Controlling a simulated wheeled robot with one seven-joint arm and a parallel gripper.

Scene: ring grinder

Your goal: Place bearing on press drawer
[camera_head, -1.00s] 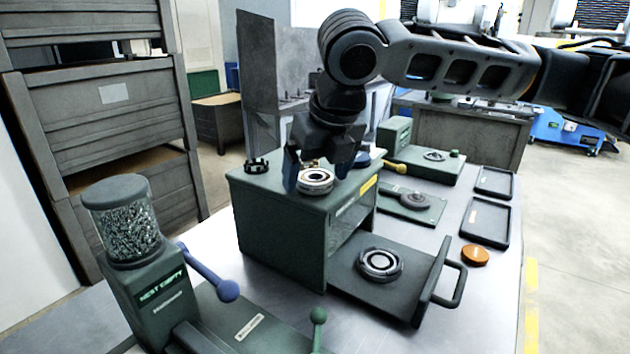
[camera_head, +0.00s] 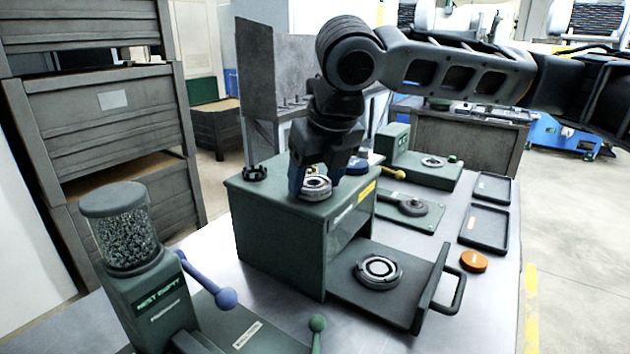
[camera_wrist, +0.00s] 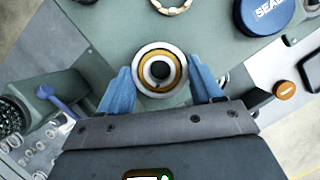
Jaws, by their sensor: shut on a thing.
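The bearing (camera_head: 316,187) is a silver ring at the top of the green press box (camera_head: 275,225). In the wrist view the bearing (camera_wrist: 160,71) shows a brown-gold inner band and a dark centre, between two blue fingers. My gripper (camera_wrist: 160,88) is shut on the bearing, over the top of the press. I cannot tell whether the bearing touches the surface. The press drawer (camera_head: 345,292) is pulled out to the right, with a black handle at its front. A round ringed nest (camera_head: 377,271) sits on the drawer.
A crown-like black ring (camera_head: 254,173) sits at the back left of the press top. A pellet-filled dispenser (camera_head: 122,235) with a blue-knobbed lever stands front left. Black trays (camera_head: 484,227) and an orange disc (camera_head: 474,261) lie on the right of the table.

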